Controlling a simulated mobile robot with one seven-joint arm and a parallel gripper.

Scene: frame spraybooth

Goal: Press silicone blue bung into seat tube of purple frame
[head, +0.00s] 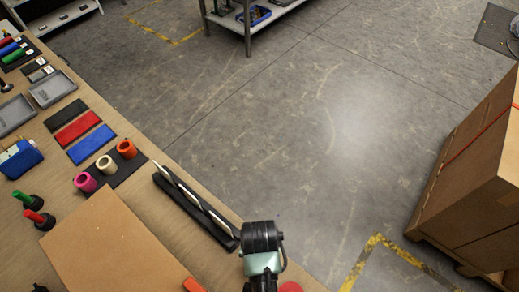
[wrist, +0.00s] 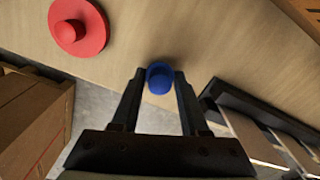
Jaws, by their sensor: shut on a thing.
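My gripper (wrist: 158,84) is shut on the blue bung (wrist: 160,79) in the wrist view. The bung is small and round and sits between the two fingertips, with the wooden bench top behind it. I cannot tell how far above the bench it is. In the head view my arm reaches over the bench's right edge at the bottom, and the fingers and bung are hidden or out of frame. No purple frame or seat tube can be made out in either view.
A red flanged disc (wrist: 78,27) lies on the bench. A black holder with pale rods (head: 196,206) lies along the bench edge, near a brown board (head: 105,245). Pink (head: 86,182), cream and orange cups stand beyond. A cardboard stack (head: 470,175) stands right; the floor between is clear.

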